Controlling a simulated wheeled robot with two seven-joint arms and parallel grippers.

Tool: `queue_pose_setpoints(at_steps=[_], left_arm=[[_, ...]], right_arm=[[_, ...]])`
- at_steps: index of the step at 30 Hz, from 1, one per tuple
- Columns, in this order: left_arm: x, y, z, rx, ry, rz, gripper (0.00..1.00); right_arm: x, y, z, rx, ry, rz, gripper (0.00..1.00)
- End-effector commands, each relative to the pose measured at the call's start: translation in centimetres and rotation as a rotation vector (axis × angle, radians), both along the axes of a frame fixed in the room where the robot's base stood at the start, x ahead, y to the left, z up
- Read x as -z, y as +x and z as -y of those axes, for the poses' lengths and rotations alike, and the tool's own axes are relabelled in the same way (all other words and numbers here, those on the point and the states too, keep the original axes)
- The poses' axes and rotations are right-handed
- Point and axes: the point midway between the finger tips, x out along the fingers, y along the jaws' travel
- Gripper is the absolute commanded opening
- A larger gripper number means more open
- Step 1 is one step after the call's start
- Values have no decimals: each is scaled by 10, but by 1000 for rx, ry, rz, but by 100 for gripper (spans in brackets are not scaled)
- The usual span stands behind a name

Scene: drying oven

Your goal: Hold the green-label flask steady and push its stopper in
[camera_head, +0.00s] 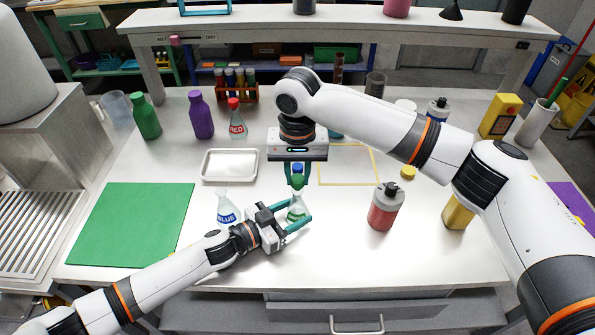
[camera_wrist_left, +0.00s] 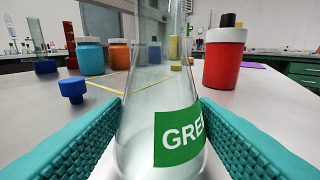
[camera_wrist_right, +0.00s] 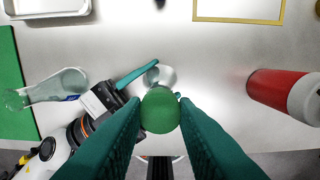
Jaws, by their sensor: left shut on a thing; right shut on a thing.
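The green-label flask (camera_head: 296,207) stands upright on the table, with its label facing the left wrist view (camera_wrist_left: 180,135). My left gripper (camera_head: 298,215) is shut around its lower body, one finger on each side. My right gripper (camera_head: 297,184) points down from above and is shut on the green stopper (camera_wrist_right: 160,110). The stopper is right over the flask's neck. The flask's mouth is hidden, so I cannot tell whether the stopper sits in it. A blue stopper (camera_wrist_left: 72,88) stands on the table behind the flask.
The blue-label flask (camera_head: 227,208) stands close to the left of my left gripper. A red bottle (camera_head: 384,208) stands to the right. A white tray (camera_head: 229,166), a green mat (camera_head: 130,225) and a yellow outline (camera_head: 348,184) lie around. The table's front is clear.

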Motion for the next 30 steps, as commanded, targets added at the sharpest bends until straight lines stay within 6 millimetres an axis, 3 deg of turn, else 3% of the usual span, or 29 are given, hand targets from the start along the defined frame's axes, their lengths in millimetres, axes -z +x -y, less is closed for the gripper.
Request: queue_pose_setpoints(at_steps=[30], left_arm=[[3,-1,0,0,3,-4,40]], right_arm=[[10,0,0,1,-1,-1,5]])
